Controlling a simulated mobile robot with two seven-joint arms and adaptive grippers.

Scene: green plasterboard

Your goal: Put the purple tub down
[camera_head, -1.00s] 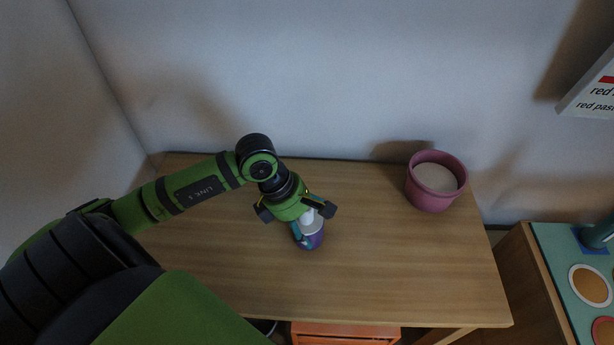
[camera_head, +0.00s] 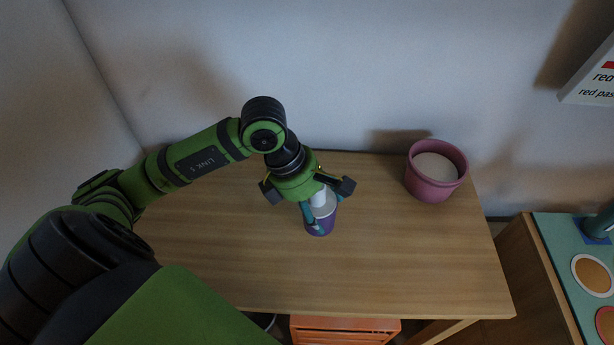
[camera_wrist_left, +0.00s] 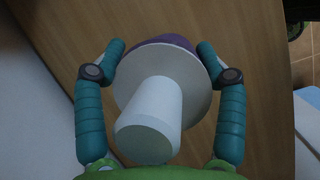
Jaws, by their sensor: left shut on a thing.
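The purple tub (camera_head: 320,225) has a pale top with a white knob-like part, and shows in the head view below my left gripper (camera_head: 321,212). In the left wrist view my left gripper (camera_wrist_left: 160,62) has its two teal fingers on either side of the tub's white top (camera_wrist_left: 160,90), with a bit of purple (camera_wrist_left: 165,40) beyond it. The gripper is shut on the tub. The tub is over the wooden table (camera_head: 400,260); I cannot tell whether its base touches the wood. My right gripper is not in view.
A mauve pot (camera_head: 436,185) with pale contents stands at the table's back right. An orange crate (camera_head: 345,330) is below the front edge. A green-topped unit (camera_head: 570,260) with round pads is at the right. The table's middle and right front are clear.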

